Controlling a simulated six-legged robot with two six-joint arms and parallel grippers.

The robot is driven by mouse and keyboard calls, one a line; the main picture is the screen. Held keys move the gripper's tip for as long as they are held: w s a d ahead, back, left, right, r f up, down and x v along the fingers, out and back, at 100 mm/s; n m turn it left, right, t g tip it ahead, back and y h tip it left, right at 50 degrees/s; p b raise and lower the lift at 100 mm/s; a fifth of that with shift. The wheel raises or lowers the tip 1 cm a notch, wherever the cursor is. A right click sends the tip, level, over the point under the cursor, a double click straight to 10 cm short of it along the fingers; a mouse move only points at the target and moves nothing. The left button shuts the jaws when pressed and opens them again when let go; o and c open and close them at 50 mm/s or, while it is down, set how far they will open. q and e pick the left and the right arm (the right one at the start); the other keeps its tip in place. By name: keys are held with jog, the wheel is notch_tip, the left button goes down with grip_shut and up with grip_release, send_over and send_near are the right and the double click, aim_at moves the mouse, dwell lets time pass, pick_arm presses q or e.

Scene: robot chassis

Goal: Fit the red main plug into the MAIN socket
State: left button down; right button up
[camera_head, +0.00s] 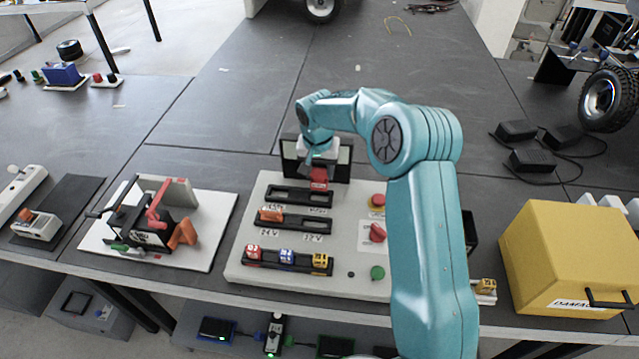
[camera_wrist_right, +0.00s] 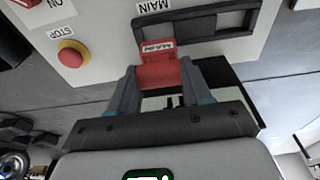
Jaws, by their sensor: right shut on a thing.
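The red main plug (camera_head: 319,176) is at the right end of the upper black slotted bar, the MAIN socket (camera_head: 290,194), on the light panel (camera_head: 250,225). My right gripper (camera_wrist_right: 165,85) is shut on the red plug (camera_wrist_right: 160,65), one finger on each side of it. In the wrist view the plug's label faces the camera and its front edge meets the MAIN socket's bar (camera_wrist_right: 215,25). I cannot tell how deep it sits. In the head view my right arm comes over from the right and hides part of the panel. My left gripper is not in view.
Below the MAIN socket is a second bar with an orange plug (camera_head: 270,216), then a row of red, blue and yellow plugs (camera_head: 287,256). A red stop button (camera_wrist_right: 71,54) is beside the socket. A yellow box (camera_head: 565,255) stands right, a clamp fixture (camera_head: 150,220) left.

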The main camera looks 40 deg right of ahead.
aim_at(319, 179)
jog(key=shift+s+f, duration=0.1)
jog(key=shift+f, duration=0.65)
notch_tip(319, 179, down, 4)
jog(key=shift+f+p, duration=0.1)
jog(key=shift+p, duration=0.25)
jog(key=shift+a, duration=0.1)
jog(key=o, duration=1.3)
